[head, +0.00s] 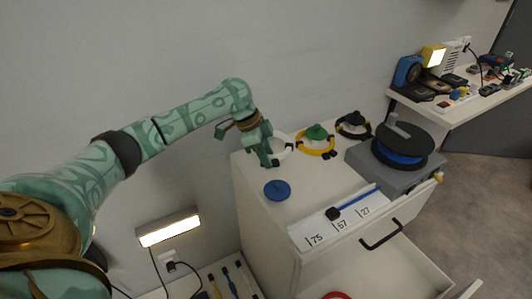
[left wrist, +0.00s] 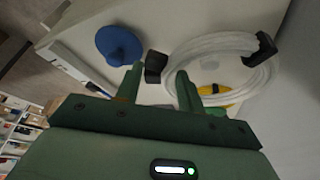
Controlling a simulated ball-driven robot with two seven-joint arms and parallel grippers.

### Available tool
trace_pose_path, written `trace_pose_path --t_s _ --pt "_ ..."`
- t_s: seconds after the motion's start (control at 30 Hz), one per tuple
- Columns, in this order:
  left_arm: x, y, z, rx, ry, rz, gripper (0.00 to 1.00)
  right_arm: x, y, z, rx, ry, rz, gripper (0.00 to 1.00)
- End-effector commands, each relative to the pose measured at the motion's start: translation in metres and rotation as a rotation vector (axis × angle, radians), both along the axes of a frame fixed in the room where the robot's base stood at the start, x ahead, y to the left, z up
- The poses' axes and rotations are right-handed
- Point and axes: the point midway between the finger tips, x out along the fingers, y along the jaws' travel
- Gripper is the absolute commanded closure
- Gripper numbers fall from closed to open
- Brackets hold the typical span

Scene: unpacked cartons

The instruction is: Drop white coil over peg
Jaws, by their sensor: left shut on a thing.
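My left gripper (head: 268,159) is over the back left of the white cabinet top. It is shut on the white coil (head: 285,139) at one of its black bands; the coil also shows in the left wrist view (left wrist: 215,45), with the band (left wrist: 155,66) between the fingertips. I cannot tell how far the coil is above the top. A blue round piece, seemingly a peg on a disc base (head: 277,190), stands in front of the gripper, apart from the coil. It also shows in the left wrist view (left wrist: 119,44). My right gripper is not in view.
A yellow coil (head: 328,151) lies around a green peg (head: 317,131), with a black coil (head: 353,126) beyond. A black and blue reel (head: 403,146) sits on a grey box at right. A blue pen-like rod (head: 357,199) lies by number labels at the front. The drawer below is open.

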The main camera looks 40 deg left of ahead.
Motion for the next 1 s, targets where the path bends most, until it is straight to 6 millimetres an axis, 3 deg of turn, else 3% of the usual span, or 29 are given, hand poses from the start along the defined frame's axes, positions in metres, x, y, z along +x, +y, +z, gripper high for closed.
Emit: trace_pose_path --t_s 1.0 --pt "0.0 0.0 -0.022 -0.001 -0.001 0.0 0.89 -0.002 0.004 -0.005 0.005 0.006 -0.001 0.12"
